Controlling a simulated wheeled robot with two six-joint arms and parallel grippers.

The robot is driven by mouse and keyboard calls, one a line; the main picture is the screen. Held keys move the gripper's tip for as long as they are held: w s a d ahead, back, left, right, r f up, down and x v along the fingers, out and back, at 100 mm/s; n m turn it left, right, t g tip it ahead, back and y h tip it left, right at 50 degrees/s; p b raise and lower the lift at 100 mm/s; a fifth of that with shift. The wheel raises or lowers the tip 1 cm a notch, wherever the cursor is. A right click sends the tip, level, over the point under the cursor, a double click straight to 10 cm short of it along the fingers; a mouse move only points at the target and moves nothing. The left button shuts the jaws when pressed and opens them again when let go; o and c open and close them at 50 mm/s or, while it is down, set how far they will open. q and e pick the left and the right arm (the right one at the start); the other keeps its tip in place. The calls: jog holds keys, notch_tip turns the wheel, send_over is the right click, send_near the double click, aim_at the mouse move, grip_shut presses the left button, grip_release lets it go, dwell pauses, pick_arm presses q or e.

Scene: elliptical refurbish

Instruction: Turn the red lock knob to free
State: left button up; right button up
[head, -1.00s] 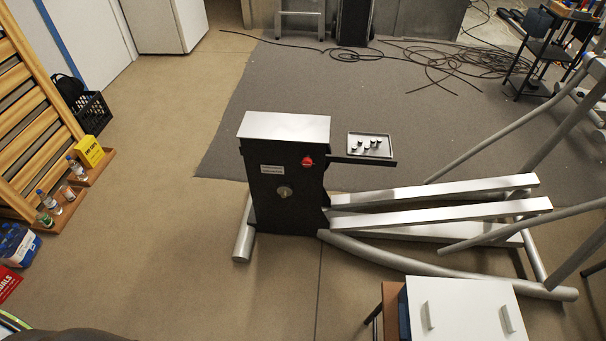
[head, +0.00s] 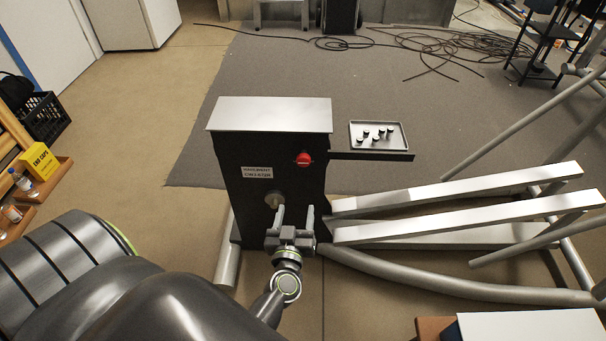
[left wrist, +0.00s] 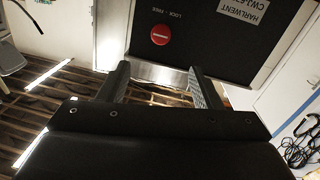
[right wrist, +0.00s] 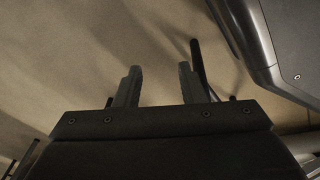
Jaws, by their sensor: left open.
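The red lock knob (head: 303,159) is on the upper right of the black machine housing (head: 240,190). In the left wrist view the knob (left wrist: 160,34) is a red disc with a pale bar across it and small lock and free lettering beside it. My left gripper (head: 296,208) is in front of the housing, below the knob in the head view. Its fingers (left wrist: 158,68) are apart and empty, with the knob beyond the tips, not touched. My right gripper (right wrist: 159,66) is open and empty above the floor. It is outside the head view.
A tray (head: 402,126) with several small dark pieces sits on a shelf right of the housing. Long silver rails (head: 460,205) extend right.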

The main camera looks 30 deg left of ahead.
pick_arm(q)
send_near(303, 163)
jog(key=w, duration=0.1)
jog(key=b+x, duration=0.1)
jog(key=x, duration=0.6)
jog(key=shift+w+a+f, duration=0.1)
jog(key=shift+a, duration=0.2)
jog(key=shift+w+a, duration=0.3)
jog(key=shift+w, duration=0.25)
pick_arm(e)
jog(key=shift+w+a+r, duration=0.25)
jog(key=shift+w+r, duration=0.3)
jog(key=shift+w, duration=0.2)
jog(key=shift+w+a+r, duration=0.25)
jog(key=shift+w+r, duration=0.25)
jog(key=shift+w, duration=0.25)
pick_arm(q)
jog(key=c, duration=1)
pick_arm(e)
jog(key=shift+r, duration=0.1)
